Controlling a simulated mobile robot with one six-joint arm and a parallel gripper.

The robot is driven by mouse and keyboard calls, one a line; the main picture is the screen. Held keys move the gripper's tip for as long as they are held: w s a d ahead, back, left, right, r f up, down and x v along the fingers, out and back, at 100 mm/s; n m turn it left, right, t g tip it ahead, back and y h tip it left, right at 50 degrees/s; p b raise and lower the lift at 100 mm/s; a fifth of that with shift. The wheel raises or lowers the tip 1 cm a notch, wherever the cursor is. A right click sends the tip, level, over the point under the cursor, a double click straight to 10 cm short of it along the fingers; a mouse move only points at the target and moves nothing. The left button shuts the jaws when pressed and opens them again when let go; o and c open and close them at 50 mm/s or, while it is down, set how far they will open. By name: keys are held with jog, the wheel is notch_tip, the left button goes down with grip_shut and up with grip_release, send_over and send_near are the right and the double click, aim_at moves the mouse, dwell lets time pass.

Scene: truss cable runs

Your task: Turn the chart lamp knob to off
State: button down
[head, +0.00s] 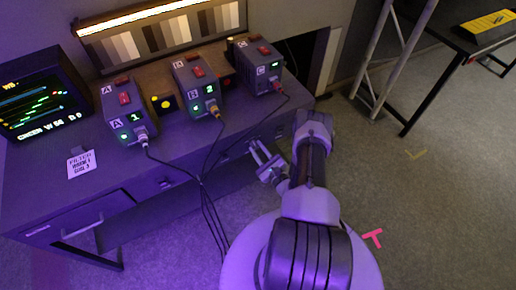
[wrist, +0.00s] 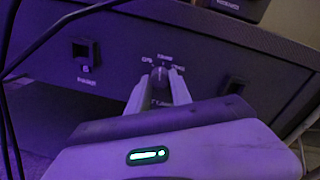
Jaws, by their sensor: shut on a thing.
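The chart lamp knob (wrist: 159,74) is a small dark round knob on the desk's front panel in the wrist view. Small position labels stand around its top, one at the left seeming to read "OFF"; its pointer is too dark to read. My gripper (wrist: 160,84) has its two pale fingers on either side of the knob and is shut on it. In the head view my gripper (head: 266,166) is at the desk's front face, right of the middle, and the knob is hidden there. The chart (head: 165,38) at the back is brightly lit along its top.
A power switch (wrist: 86,54) sits left of the knob. Dark cables (head: 207,190) hang over the desk front, left of my gripper. Several grey boxes with red switches, including box A (head: 127,112), stand on the desk (head: 150,175). A monitor (head: 42,95) is at left.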

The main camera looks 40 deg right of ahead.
jog(key=n+p, duration=0.2)
jog(key=n, duration=0.2)
jog(key=shift+r, duration=0.2)
jog(key=shift+n+p, duration=0.8)
jog(key=shift+n, duration=0.8)
jog(key=c, duration=1.2)
grip_release()
jog(key=shift+w+f, duration=0.1)
jog(key=shift+o, duration=0.2)
jog(key=s+a+p, duration=0.1)
jog(key=s+p, duration=0.1)
jog(key=s, duration=0.6)
jog(key=s+a+p, duration=0.2)
jog(key=s+p, duration=0.1)
jog(key=s, duration=0.6)
jog(key=shift+a+r+p, duration=0.25)
jog(key=shift+a+p, duration=0.05)
